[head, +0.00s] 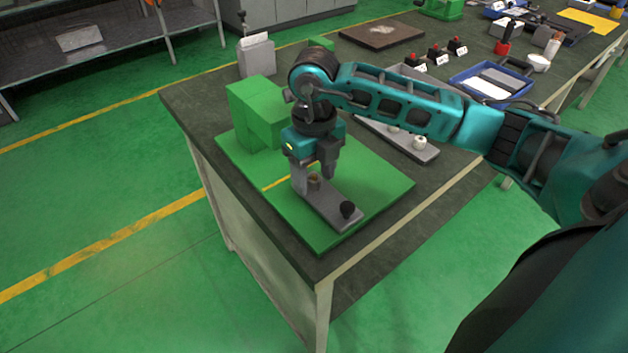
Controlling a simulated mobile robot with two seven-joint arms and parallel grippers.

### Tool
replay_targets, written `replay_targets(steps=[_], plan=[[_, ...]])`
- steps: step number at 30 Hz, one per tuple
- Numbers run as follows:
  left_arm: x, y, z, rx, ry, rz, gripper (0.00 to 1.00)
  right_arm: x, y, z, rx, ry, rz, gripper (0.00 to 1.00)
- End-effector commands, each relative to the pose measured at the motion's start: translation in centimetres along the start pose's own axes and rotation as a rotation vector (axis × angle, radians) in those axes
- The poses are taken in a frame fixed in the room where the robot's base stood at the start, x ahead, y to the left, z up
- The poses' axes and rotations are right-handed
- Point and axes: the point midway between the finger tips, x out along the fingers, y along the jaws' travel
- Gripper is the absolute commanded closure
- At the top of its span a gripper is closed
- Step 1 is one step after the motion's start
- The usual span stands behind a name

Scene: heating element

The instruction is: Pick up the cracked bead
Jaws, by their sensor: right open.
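A small brownish bead (314,181) sits on a grey metal bar (325,205) that lies on the green board. It is likely the cracked bead, but no crack can be made out at this size. A dark round knob (347,209) stands at the near end of the same bar. My right gripper (314,172) points down over the bar, open, with its fingers around or just above the bead. Whether the fingers touch it cannot be told. My left gripper is out of view.
The green board (385,188) has a green block (257,115) at its back left. Another grey bar (405,148) with whitish beads (419,142) lies behind it, partly under my right arm. A blue tray (490,83) and red-topped parts (434,51) stand farther back. The table's near corner is clear.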

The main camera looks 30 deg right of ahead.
Motion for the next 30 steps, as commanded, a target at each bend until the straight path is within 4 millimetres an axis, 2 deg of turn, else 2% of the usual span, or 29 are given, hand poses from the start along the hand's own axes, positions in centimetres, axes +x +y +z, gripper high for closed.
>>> replay_targets(steps=[4,21,30], plan=[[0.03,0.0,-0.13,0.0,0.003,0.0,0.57,-0.02,0.02,0.01,0.0,0.0,0.0,0.44],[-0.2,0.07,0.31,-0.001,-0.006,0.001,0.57,-0.07,0.03,0.02,0.0,0.0,0.001,0.99],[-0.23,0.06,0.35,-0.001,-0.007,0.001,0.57,-0.16,0.02,0.03,0.0,-0.001,0.001,1.0]])
